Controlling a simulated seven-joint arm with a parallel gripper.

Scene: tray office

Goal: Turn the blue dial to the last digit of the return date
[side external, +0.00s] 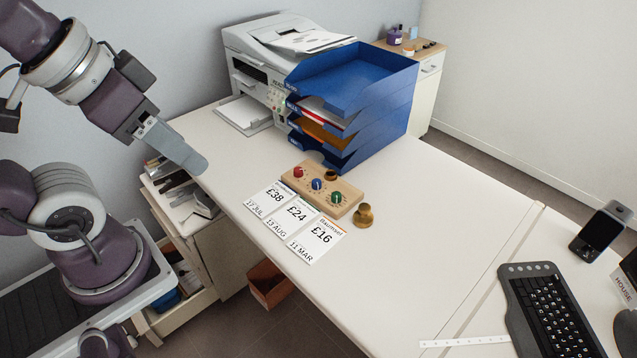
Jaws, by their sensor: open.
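The blue dial (317,184) is the middle one of three dials on a wooden block (345,199) on the white desk. A red dial (298,171) is to its left and a green dial (337,197) to its right. Its pointer setting is too small to read. Three white cards lie in front of the block: £38, 17 JUL (268,199); £24, 13 AUG (291,216); £16, 11 MAR (318,239). None is readably marked as a return date. My gripper (190,160) is open and empty, above the desk's left edge, apart from the block.
Blue stacked trays (380,110) and a printer (275,50) stand behind.

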